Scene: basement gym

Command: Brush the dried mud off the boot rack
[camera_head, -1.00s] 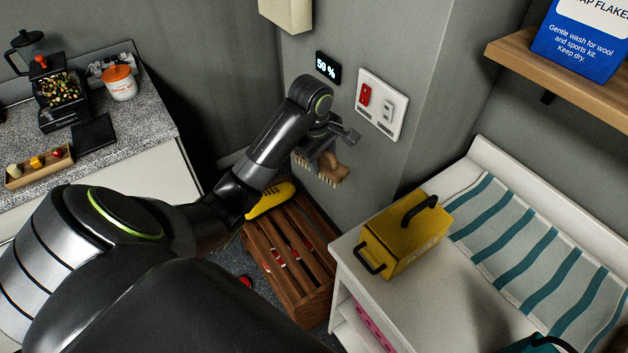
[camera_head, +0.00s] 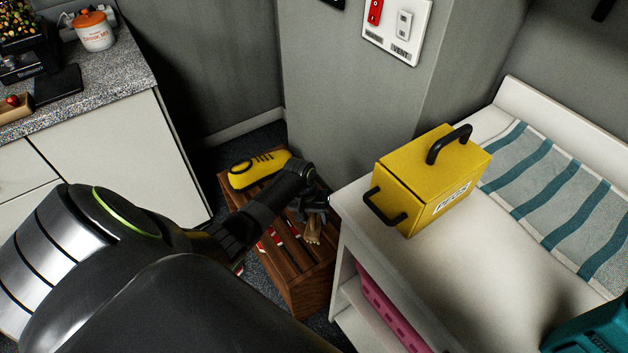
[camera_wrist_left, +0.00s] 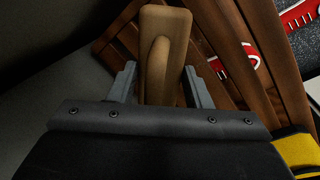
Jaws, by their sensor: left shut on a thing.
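The boot rack (camera_head: 310,290) is a brown slatted wooden box on the floor, between the wall and the white bench. My left gripper (camera_head: 314,207) is low over its top, shut on a wooden-handled brush (camera_head: 313,236). In the left wrist view the brush (camera_wrist_left: 165,28) lies between the two grey fingers (camera_wrist_left: 162,82), with the rack's slats (camera_wrist_left: 262,45) behind and right. The bristles are hidden, and I cannot tell whether they touch the slats. I cannot make out dried mud. My right gripper is not in view.
A yellow shoe (camera_head: 260,170) sits on the rack's far end. The white bench (camera_head: 480,265) stands close at the right with a yellow box (camera_head: 430,180) on it. A pink basket (camera_head: 385,310) is below. A counter (camera_head: 100,95) is at the left.

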